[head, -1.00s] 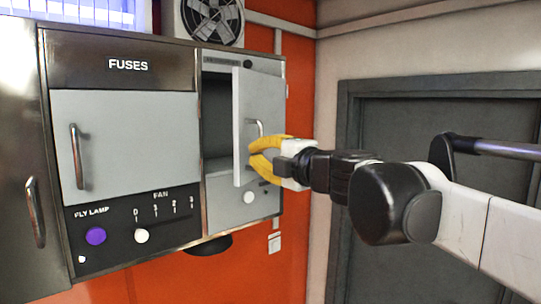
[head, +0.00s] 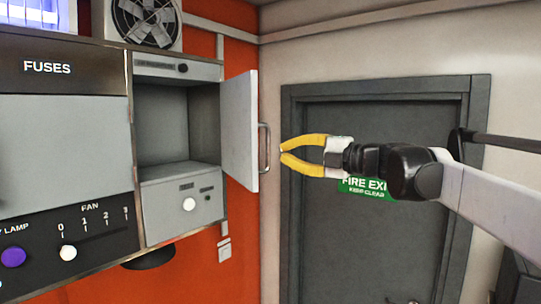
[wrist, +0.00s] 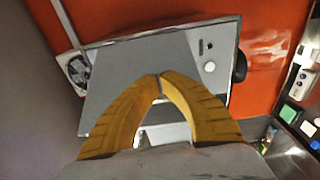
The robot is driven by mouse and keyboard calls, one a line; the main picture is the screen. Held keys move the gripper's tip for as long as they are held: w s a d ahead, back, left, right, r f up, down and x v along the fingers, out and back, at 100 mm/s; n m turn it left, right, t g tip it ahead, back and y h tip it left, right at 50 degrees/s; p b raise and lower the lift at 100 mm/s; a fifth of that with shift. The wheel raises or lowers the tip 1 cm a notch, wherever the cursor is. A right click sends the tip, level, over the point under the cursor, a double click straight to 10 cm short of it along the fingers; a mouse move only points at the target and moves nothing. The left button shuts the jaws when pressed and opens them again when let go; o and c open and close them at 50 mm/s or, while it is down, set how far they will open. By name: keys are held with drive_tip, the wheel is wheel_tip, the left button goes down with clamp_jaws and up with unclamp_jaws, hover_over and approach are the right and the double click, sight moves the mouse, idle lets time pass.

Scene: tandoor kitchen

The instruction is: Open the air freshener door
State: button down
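The air freshener door (head: 240,135) is a light grey panel with a metal handle (head: 266,148). It stands swung wide open on the right side of its compartment (head: 162,125), whose empty grey inside shows in the head view. My gripper (head: 282,152) has yellow fingers with the tips together, just right of the handle. A small gap shows between tips and handle, and nothing is between the tips. In the wrist view the fingertips (wrist: 158,76) meet in front of a grey panel (wrist: 130,75), probably the door; the handle cannot be made out there.
The fuse cabinet (head: 60,110) with its fan knobs stands at the left. A control panel (head: 182,200) lies below the compartment, and a fan (head: 147,20) sits above. A grey fire exit door (head: 375,240) is behind my arm. The red wall lies below the cabinet.

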drive_tip(key=shift+w+d, duration=0.55)
drive_tip(key=shift+d, duration=0.15)
drive_tip(key=shift+d, duration=0.1)
idle(0.9)
